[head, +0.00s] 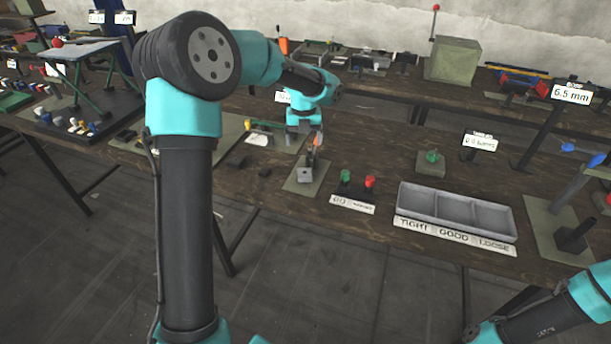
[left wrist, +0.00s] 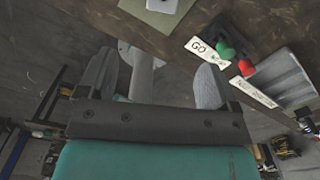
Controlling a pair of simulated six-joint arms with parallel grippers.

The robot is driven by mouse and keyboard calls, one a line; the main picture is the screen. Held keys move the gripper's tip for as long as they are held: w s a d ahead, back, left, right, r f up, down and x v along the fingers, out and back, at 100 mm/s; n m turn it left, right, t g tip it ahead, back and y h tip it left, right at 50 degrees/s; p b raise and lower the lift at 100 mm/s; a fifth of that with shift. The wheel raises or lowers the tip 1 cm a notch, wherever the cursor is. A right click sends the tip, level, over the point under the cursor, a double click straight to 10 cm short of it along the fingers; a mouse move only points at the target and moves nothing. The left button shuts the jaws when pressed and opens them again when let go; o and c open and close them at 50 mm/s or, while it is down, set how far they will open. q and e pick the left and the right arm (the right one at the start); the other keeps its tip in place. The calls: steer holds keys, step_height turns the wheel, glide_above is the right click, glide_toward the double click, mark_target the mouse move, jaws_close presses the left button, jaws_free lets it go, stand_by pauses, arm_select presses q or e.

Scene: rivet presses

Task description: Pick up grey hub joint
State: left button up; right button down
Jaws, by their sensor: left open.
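My left gripper (head: 304,138) is open and points down over the table in the head view. In the left wrist view its two fingers stand wide apart (left wrist: 155,68). A light grey piece with a rounded end (left wrist: 142,76) shows between them, clear of the right-hand finger. I cannot tell whether it is the hub joint or whether it touches the left-hand finger. In the head view a small grey block (head: 305,174) sits on a pale green mat (head: 293,186) below the gripper, with a thin part rising from it. My right gripper is out of view.
Green and red buttons (head: 369,182) with a GO sign (head: 352,205) stand right of the mat. A grey three-part tray (head: 455,209) marked TIGHT, GOOD, LOOSE lies farther right. A green piece (head: 432,157) sits on a pale block behind it.

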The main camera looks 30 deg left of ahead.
arm_select(q)
glide_above(305, 176)
step_height(305, 176, down, 10)
steer(key=shift+a+f, duration=0.1)
stand_by(0.4)
steer(key=shift+f, duration=2.6)
steer(key=c, duration=1.1)
steer(key=shift+r, duration=0.1)
